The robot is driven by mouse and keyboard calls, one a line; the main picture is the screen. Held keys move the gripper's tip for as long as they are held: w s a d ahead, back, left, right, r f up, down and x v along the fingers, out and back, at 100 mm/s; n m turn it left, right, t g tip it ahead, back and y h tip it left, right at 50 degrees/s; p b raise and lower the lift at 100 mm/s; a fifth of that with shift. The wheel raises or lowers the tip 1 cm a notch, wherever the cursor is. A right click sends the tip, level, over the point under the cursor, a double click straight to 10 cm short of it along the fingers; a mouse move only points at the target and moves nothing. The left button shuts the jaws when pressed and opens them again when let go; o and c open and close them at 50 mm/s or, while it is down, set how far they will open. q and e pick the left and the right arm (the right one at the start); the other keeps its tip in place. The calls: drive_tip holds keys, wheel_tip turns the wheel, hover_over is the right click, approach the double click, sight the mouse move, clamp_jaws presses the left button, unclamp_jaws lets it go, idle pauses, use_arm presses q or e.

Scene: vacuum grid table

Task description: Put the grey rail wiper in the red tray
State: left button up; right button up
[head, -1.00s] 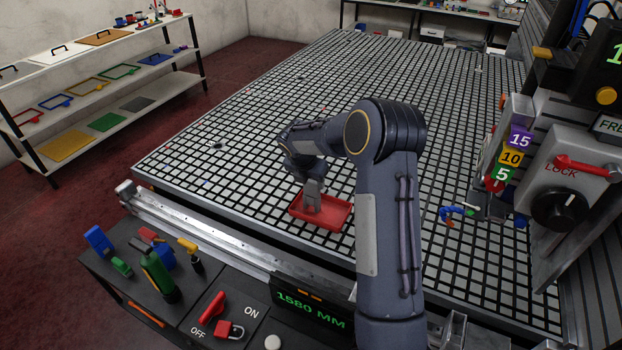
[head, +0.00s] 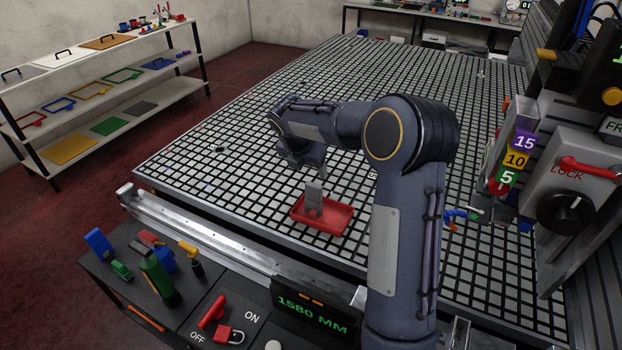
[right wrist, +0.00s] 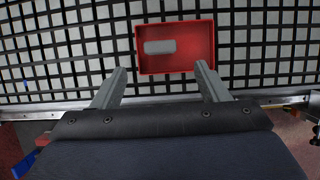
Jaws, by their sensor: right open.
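The red tray (head: 337,219) lies on the grid table near its front rail. The grey rail wiper (head: 314,196) stands upright inside the tray, towards its left end. In the right wrist view the wiper (right wrist: 160,47) shows from above as a small grey block within the red tray (right wrist: 203,62). My right gripper (right wrist: 162,80) is open and empty, its two fingers apart from the wiper and tray. My left gripper is not in view.
The grid table (head: 400,75) is mostly clear behind the tray. A metal rail (head: 200,230) runs along its front edge. A dark bench (head: 150,310) with tools, a switch and a display sits in front. A control unit with a LOCK handle (head: 582,168) stands at the right.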

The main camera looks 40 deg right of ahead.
drive_tip(key=s+a+r+m+t+y, duration=0.1)
drive_tip(key=s+a+r+m, duration=0.25)
drive_tip(key=s+m, duration=0.2)
drive_tip(key=s+a+r+m+y, duration=0.2)
drive_tip(key=s+a+m, duration=0.2)
drive_tip(key=s, duration=0.3)
drive_tip(key=s+a+r+m+t+y, duration=0.1)
drive_tip(key=s+a+r+m, duration=0.2)
drive_tip(key=s, duration=0.4)
drive_tip(key=s+a+f+m+t+y, duration=0.1)
drive_tip(key=s+a+f+m+y, duration=0.2)
drive_tip(key=s+a+m, duration=0.6)
wheel_tip(320, 180, down, 2)
drive_tip(key=s+m, duration=0.2)
drive_tip(key=m, duration=0.2)
drive_tip(key=shift+s+a+y, duration=0.15)
drive_tip(key=shift+s+y, duration=0.25)
